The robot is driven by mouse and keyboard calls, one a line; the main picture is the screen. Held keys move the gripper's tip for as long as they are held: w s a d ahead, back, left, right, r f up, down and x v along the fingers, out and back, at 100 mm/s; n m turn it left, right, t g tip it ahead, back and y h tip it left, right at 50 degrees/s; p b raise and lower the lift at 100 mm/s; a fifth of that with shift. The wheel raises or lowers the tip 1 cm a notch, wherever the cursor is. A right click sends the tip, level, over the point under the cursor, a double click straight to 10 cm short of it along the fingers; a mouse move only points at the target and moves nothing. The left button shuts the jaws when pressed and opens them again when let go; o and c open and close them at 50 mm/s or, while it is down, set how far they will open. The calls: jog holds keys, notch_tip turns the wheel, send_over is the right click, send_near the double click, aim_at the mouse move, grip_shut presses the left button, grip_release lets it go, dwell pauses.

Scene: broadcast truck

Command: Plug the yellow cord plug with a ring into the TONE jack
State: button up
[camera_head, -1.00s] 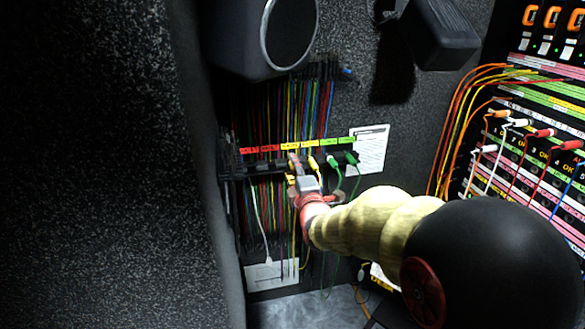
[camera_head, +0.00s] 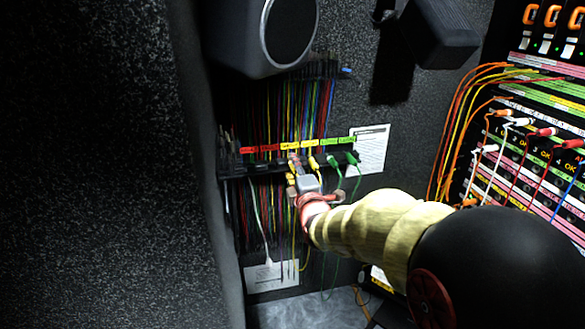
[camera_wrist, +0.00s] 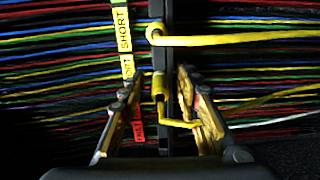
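Yellow cord plugs hang at a black rack bar on the back wall. One yellow plug (camera_head: 314,164) shows just right of my gripper (camera_head: 304,180) in the head view. In the wrist view, a yellow plug with a thin cord (camera_wrist: 160,86) sits at the bar between the fingers of my gripper (camera_wrist: 158,100), which are apart on both sides of it. Another yellow plug (camera_wrist: 156,33) with a thick yellow cord sits farther up the bar. I cannot make out a ring clearly on either plug. I cannot read a TONE label in any view.
The black rack bar (camera_head: 240,168) carries red, yellow and green labels (camera_head: 330,142) and green plugs (camera_head: 351,158). Many coloured cords hang behind it. A patch panel (camera_head: 510,165) with plugged cords stands right. A speaker (camera_head: 245,50) overhangs above; a dark wall stands left.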

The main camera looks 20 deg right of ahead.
jog(key=shift+c, duration=1.2)
jog(key=shift+r, duration=0.1)
grip_shut()
jog(key=shift+r, duration=0.1)
jog(key=shift+o, duration=0.5)
grip_release()
jog(key=shift+r, duration=0.1)
jog(key=o, duration=0.8)
jog(key=shift+f, duration=0.3)
jog(key=shift+c, duration=0.2)
jog(key=shift+o, duration=0.6)
jog(key=shift+s, duration=0.1)
